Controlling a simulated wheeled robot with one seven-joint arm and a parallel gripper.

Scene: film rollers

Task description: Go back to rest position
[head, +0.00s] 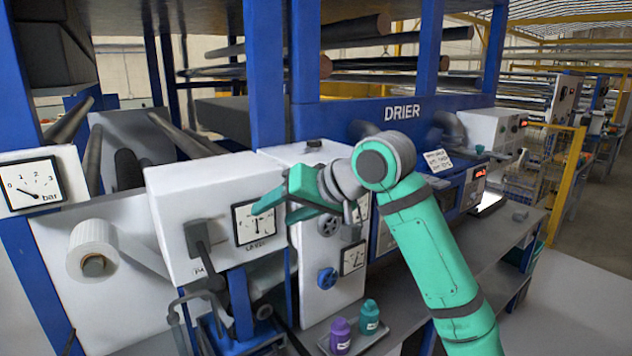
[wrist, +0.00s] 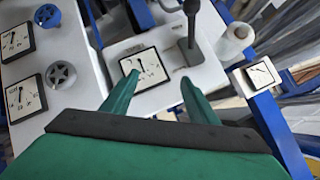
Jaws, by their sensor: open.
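My gripper (head: 268,206) is green and open, with nothing between its fingers. In the head view it is raised in front of the white machine cabinets, pointing left near the square dial gauge (head: 254,222). In the wrist view my two fingers (wrist: 155,95) stand apart, with the dial gauge (wrist: 146,68) and the dark lever (wrist: 190,32) beyond them. I cannot tell whether a finger touches the cabinet. The lever also shows in the head view (head: 200,241), left of the gauge.
A purple bottle (head: 340,336) and a teal bottle (head: 369,317) stand on a grey tray below my arm. A blue knob (head: 327,278) and a grey handwheel (head: 328,224) stick out of the cabinet. A white roll (head: 92,250) is at left. Open floor (head: 580,300) lies at right.

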